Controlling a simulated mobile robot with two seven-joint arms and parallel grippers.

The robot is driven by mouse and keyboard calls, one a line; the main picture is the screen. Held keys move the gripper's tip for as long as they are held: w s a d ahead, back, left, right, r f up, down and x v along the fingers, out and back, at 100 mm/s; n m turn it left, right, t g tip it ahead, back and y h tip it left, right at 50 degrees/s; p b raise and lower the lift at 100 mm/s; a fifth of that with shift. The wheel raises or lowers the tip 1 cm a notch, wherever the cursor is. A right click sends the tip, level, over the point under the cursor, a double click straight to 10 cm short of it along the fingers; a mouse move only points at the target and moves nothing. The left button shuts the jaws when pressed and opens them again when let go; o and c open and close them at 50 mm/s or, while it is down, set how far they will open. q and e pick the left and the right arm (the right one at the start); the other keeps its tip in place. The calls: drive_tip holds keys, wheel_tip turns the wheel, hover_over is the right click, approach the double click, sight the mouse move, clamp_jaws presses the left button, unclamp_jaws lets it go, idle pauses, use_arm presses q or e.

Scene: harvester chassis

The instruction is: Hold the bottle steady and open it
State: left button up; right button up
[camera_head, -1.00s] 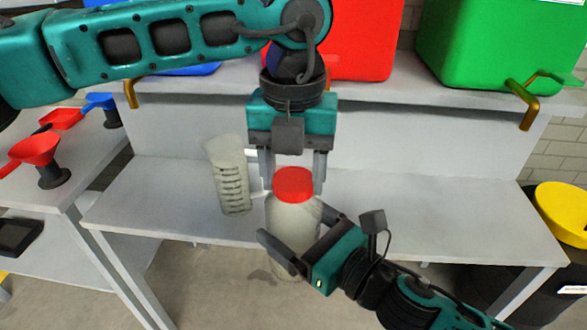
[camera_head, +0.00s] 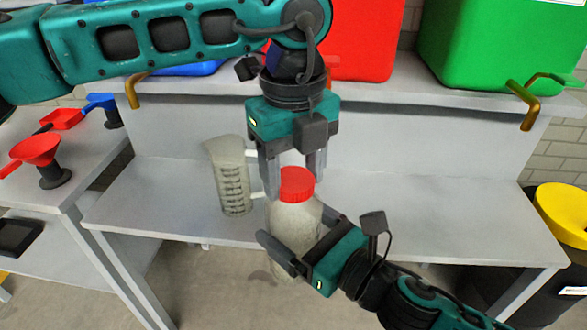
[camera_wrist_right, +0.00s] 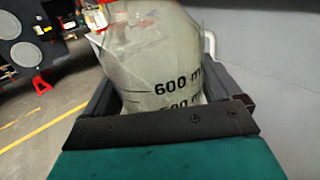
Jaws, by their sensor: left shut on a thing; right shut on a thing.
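The bottle (camera_head: 291,226) is pale and translucent, upright, with a red cap (camera_head: 296,184) on its top. My left gripper (camera_head: 294,178) comes down from above and is shut on the red cap, one finger on each side. My right gripper (camera_head: 301,252) reaches in from the lower right and is shut around the bottle's body. In the right wrist view a translucent container with a "600" mark shows between my right fingers; whether this is the bottle or the jug behind it, I cannot tell.
A graduated jug (camera_head: 231,180) stands on the grey bench (camera_head: 420,210) just left of the bottle. Red (camera_head: 365,40) and green (camera_head: 500,45) containers stand on the shelf behind. A red funnel (camera_head: 36,150) is on the left table. The bench right of the bottle is clear.

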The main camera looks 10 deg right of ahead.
sight(293, 179)
use_arm(q)
drive_tip(key=shift+w+a+r, duration=0.1)
drive_tip(key=shift+w, duration=0.05)
drive_tip(key=shift+r, duration=1)
drive_tip(key=shift+s+r, duration=0.2)
drive_tip(key=shift+r, duration=1.8)
